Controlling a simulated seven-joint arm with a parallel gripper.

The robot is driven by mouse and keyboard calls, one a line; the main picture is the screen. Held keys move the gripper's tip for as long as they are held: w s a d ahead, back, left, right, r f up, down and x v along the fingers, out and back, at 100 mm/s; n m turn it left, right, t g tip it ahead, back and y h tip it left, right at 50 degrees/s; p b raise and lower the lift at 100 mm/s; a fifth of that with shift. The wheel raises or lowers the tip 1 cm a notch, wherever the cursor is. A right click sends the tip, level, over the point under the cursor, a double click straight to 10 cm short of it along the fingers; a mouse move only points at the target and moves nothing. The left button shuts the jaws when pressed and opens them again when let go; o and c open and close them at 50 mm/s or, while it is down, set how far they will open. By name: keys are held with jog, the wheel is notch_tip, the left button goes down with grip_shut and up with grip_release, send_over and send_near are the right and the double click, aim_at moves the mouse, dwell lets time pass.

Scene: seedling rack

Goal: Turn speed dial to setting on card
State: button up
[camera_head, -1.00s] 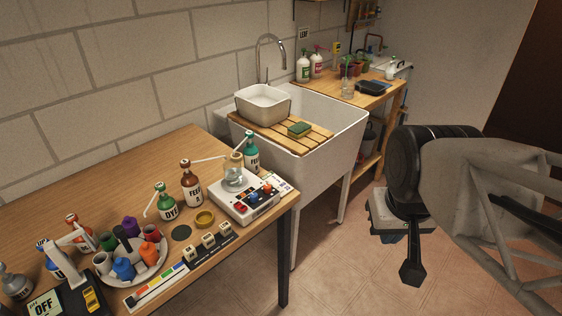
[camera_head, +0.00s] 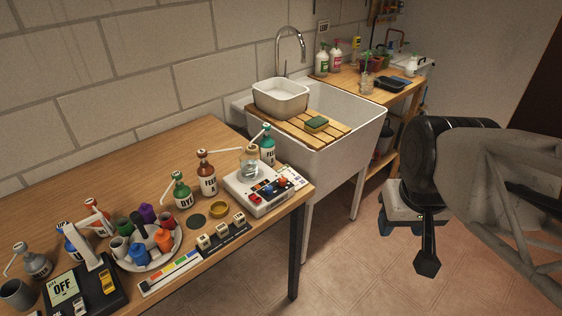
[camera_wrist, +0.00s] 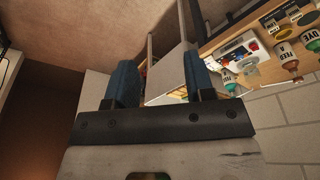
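I cannot tell which knob is the speed dial. A white printed card (camera_head: 297,178) lies at the device's right edge; its writing is too small to read. My gripper (camera_head: 385,227), with blue fingers, hangs over the floor to the right, well apart from the device. In the wrist view my gripper (camera_wrist: 160,84) is open and empty, and the device (camera_wrist: 237,50) appears upside down beyond it.
Several bottles stand behind and beside the device, among them a FEED bottle (camera_head: 206,178). A sink (camera_head: 351,135) stands behind. Floor between table and gripper is clear.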

jog(key=w+a+n, duration=0.1)
jog(key=w, duration=0.2)
jog(key=w+a+n, duration=0.2)
jog(key=w, duration=0.2)
jog(key=w+a+n, duration=0.1)
jog(key=w, duration=0.2)
jog(key=shift+w+a+f+n+g, duration=0.15)
jog(key=shift+a+f+n+g, duration=0.15)
jog(key=shift+n+g, duration=0.1)
jog(key=n+g, duration=0.2)
jog(key=n, duration=1)
send_over(268, 187)
jog(key=f, duration=1.3)
jog(key=shift+s+d+f, duration=0.25)
jog(key=shift+d+f, duration=0.1)
jog(key=shift+d, duration=0.05)
jog(key=shift+w+a+f+n, duration=0.2)
jog(key=shift+a+f+n, duration=0.15)
jog(key=shift+n, duration=0.05)
jog(key=shift+f, duration=3.9)
jog(key=shift+c, duration=0.2)
